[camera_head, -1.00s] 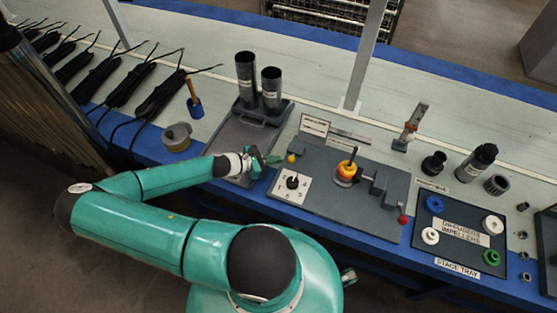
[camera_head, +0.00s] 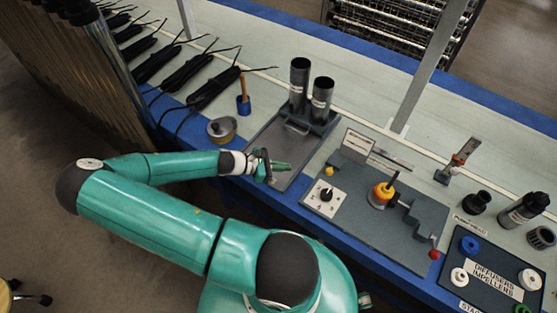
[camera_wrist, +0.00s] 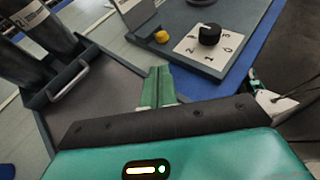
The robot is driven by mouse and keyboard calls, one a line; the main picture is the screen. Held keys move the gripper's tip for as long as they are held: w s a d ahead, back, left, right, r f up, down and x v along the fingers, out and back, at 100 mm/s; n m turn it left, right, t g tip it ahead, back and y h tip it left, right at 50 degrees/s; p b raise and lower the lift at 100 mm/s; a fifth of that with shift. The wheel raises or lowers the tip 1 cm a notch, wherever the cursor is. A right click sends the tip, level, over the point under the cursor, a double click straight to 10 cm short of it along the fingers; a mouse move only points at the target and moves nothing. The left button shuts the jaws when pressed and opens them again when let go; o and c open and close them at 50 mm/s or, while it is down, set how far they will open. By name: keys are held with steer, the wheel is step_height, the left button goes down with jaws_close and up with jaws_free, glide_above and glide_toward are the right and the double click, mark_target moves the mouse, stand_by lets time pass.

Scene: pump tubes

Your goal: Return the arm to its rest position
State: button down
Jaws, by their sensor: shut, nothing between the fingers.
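My teal arm stretches from my base toward the bench, bent at the elbow on the left of the head view. My gripper (camera_head: 281,167) is over the front part of the grey tray (camera_head: 262,143) that holds two dark tubes (camera_head: 310,95). In the wrist view, the green fingers of my gripper (camera_wrist: 158,85) are together with nothing between them. They point past the tray's edge, beside the dial plate (camera_wrist: 207,46). I cannot tell the exact height of the fingers above the tray.
The fixture board (camera_head: 400,228) with a yellow-orange part (camera_head: 384,193) and a red knob (camera_head: 435,254) lies right of my gripper. A round tin (camera_head: 221,129) stands left of it. Black cable bundles (camera_head: 214,89) lie further left. The floor in front of the bench is open.

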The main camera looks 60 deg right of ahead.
stand_by(0.3)
steer(key=w+a+r+m+t+y, duration=0.35)
steer(key=w+a+r, duration=0.3)
steer(key=a, duration=0.45)
steer(key=w+a+r+m+t+y, duration=0.2)
steer(key=w+a+r+t+y, duration=0.2)
steer(key=w+a+r, duration=0.5)
steer(key=s+a+r+t, duration=0.2)
steer(key=a+r+t, duration=0.1)
steer(key=a+r, duration=0.2)
steer(key=s+a+r+m+t, duration=0.1)
steer(key=a+r, duration=0.4)
steer(key=r, duration=0.5)
steer(key=s+a+r+m+t+y, duration=0.1)
steer(key=s+a+r+t, duration=0.3)
steer(key=r, duration=0.4)
steer(key=shift+s+a+r+t, duration=0.15)
steer(key=shift+s+a+t, duration=0.1)
steer(key=shift+a+t, duration=0.15)
steer(key=shift+d+m, duration=0.15)
steer(key=shift+m, duration=0.1)
